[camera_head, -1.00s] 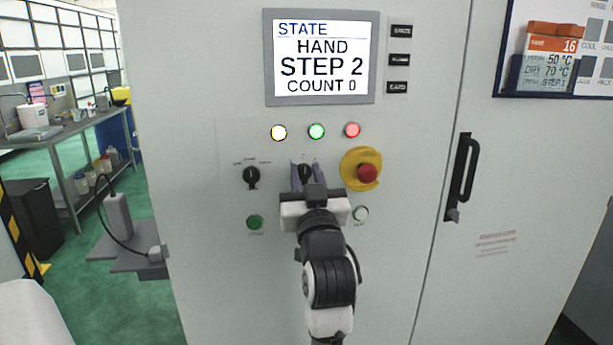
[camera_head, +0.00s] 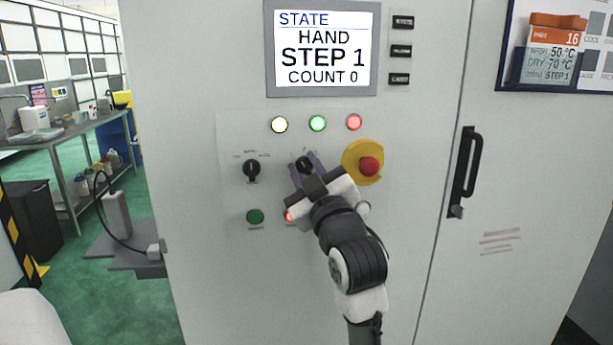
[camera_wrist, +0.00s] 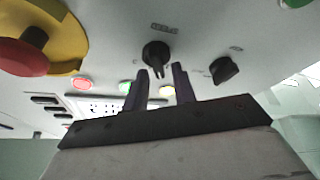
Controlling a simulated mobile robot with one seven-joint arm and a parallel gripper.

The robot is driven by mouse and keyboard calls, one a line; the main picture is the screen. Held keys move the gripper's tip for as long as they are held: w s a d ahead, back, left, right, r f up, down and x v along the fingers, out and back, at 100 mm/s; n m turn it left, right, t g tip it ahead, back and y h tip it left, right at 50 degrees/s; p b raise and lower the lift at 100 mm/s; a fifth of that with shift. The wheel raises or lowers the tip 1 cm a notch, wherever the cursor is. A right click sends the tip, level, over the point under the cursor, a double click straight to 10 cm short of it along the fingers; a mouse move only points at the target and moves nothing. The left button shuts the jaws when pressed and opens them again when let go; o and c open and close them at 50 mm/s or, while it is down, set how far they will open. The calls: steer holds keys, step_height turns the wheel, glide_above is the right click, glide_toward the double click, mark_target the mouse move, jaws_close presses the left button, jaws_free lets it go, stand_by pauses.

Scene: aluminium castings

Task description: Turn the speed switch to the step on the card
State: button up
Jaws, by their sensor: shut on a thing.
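The speed switch (camera_head: 304,164) is a small black knob on the grey cabinet front, below the lamps. My gripper (camera_head: 304,168) is shut on it, tilted, with one finger on each side. The wrist view shows the knob (camera_wrist: 155,54) between my fingertips (camera_wrist: 161,72). The knob's pointer is partly hidden by the fingers in the head view. The display (camera_head: 322,48) reads HAND, STEP 1, COUNT 0. The card (camera_head: 551,52) at top right, with an orange band and PART 16, reads 50 °C, DRY 70 °C and STEP 1.
A second black selector (camera_head: 252,169) sits to the left. A red stop button (camera_head: 369,167) on a yellow plate is close on the right. A green button (camera_head: 255,216) is below left. A red button is partly covered by my gripper. A door handle (camera_head: 466,172) stands further right.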

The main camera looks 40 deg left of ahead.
steer(key=shift+f+n+g+b, duration=0.1)
steer(key=shift+n+g+b, duration=0.65)
steer(key=shift+n, duration=1.05)
steer(key=shift+n+g, duration=0.25)
steer(key=shift+n, duration=0.05)
steer(key=o, duration=0.6)
steer(key=b+v, duration=0.3)
steer(key=v, duration=1)
steer(key=shift+s+d+f+b, duration=0.2)
steer(key=shift+d+b, duration=0.1)
steer(key=shift+b, duration=0.1)
